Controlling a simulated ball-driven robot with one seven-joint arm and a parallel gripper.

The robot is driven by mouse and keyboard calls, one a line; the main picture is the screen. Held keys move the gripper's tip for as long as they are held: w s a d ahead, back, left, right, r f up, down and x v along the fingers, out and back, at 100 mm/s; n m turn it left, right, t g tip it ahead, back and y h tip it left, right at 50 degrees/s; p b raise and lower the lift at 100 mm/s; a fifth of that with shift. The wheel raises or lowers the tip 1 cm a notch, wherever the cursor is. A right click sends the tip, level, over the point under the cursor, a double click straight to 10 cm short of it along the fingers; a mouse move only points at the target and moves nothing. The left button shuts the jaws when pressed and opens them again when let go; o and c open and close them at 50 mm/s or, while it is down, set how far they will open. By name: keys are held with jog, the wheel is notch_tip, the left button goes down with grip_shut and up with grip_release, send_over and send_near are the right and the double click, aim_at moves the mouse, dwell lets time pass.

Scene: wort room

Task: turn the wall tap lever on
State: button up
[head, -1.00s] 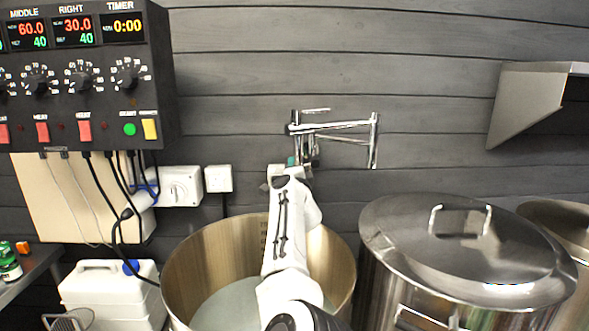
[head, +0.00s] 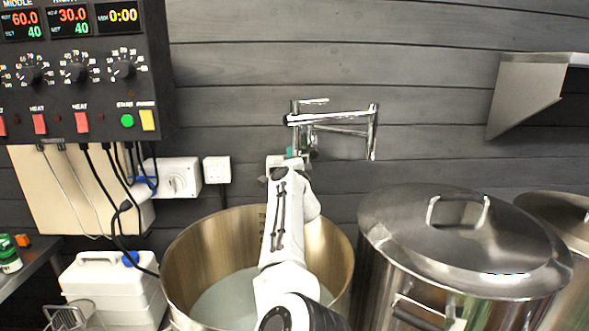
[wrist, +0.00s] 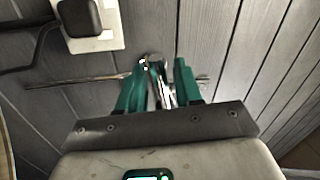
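The chrome wall tap (head: 340,116) is fixed to the dark plank wall above the large open pot, its jointed spout folded to the right. A short bar at its top left (head: 314,101) looks like a lever, but I cannot be sure. My gripper (head: 291,156) is just below the left part of the tap, its fingers mostly hidden by my arm. In the wrist view, the green fingers of my gripper (wrist: 161,68) are apart. Chrome tap parts (wrist: 161,84) show between them, nearer the left finger; contact is unclear.
The open pot (head: 194,250) holds pale liquid below my arm. A lidded steel pot (head: 400,240) stands to its right. A control panel (head: 100,100) and white switch box (head: 172,178) are on the left wall. A metal shelf bracket (head: 522,95) juts out at right.

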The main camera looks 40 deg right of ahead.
jog(key=v, duration=1)
jog(key=shift+s+b, duration=0.2)
jog(key=shift+b, duration=0.25)
jog(key=shift+a+f, duration=0.1)
jog(key=shift+a, duration=0.05)
